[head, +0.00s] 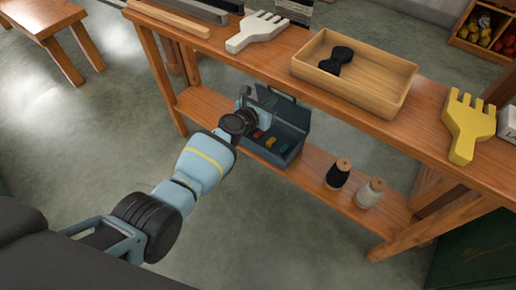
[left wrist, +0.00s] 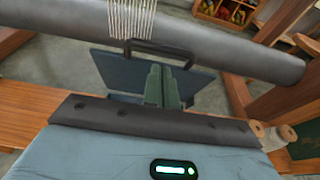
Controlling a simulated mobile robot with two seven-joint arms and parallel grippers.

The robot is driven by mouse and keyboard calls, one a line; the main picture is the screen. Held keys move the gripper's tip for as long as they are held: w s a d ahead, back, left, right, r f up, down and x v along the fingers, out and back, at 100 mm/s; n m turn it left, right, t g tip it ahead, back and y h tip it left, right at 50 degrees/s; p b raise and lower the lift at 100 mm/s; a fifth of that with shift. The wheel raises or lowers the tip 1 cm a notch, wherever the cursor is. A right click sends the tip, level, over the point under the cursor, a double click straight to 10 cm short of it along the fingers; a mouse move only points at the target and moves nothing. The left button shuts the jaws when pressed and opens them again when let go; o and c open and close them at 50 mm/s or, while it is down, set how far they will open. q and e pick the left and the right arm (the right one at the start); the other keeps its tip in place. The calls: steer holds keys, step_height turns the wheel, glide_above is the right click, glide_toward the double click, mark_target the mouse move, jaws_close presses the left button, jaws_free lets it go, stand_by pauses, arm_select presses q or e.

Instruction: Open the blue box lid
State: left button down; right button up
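The blue box (head: 283,151) stands on the lower shelf, with coloured items showing inside. Its lid (head: 289,108) is raised at the back of the box, and its dark handle is at the top. In the left wrist view the lid (left wrist: 115,72) and its handle (left wrist: 160,47) are straight ahead. My left gripper (head: 264,99) is at the lid's left part, in front of it. Its greenish fingers (left wrist: 168,85) look close together with nothing between them; whether they touch the lid is unclear. My right gripper is in neither view.
The wooden upper shelf (head: 224,49) overhangs the box and carries a wooden tray (head: 390,90), a white hand-shaped piece (head: 256,33) and a yellow one (head: 466,125). A black spool (head: 338,176) and a white spool (head: 370,193) stand right of the box.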

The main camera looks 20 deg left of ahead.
arm_select(q)
steer(key=shift+f, duration=0.1)
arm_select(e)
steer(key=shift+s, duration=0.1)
arm_select(q)
steer(key=shift+s+a+f+b, duration=0.2)
steer(key=shift+s+a+f, duration=0.05)
steer(key=shift+s+f, duration=0.5)
steer(key=shift+s+a+f+b, duration=0.15)
steer(key=shift+s+a+f, duration=0.1)
steer(key=shift+s+f, duration=0.45)
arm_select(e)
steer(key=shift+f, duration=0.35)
